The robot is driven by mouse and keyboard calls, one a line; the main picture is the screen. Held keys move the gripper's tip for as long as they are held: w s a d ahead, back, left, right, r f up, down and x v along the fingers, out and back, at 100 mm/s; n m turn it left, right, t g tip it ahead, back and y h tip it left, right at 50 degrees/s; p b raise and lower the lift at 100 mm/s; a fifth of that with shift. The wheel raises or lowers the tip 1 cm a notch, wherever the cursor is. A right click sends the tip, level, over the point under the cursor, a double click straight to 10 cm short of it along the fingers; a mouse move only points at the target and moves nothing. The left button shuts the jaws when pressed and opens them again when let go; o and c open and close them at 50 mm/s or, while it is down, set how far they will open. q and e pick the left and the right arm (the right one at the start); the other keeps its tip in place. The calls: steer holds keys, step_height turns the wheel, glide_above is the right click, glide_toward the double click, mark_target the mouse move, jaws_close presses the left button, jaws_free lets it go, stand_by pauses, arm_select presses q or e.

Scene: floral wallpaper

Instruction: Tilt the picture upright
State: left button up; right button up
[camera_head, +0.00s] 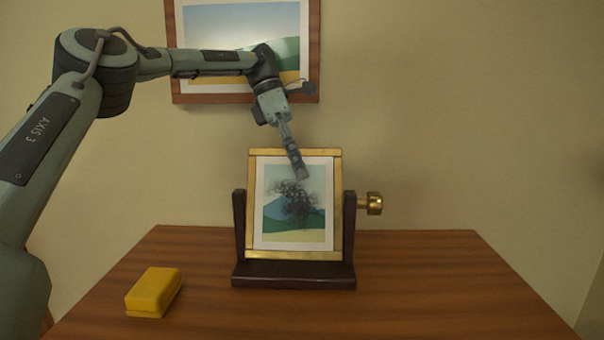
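The picture (294,215) shows a tree before a hill, in a gold frame on a dark wooden stand (293,275) at the middle of the table. A brass knob (373,204) sticks out at the stand's right side. The frame appears slightly tilted in the stand; how far is hard to tell. My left gripper (301,174) points down at the upper part of the picture, overlapping its top edge. Whether it touches the picture cannot be told. Its fingers look close together, seen from the side, with nothing visible between them. My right gripper is not in view.
A yellow block (154,292) lies on the wooden table (430,290) at the front left. The table to the right of the stand is clear. A larger framed picture (215,25) hangs on the wall behind my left arm.

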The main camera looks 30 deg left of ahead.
arm_select(q)
steer(key=shift+x, duration=0.75)
jaws_close()
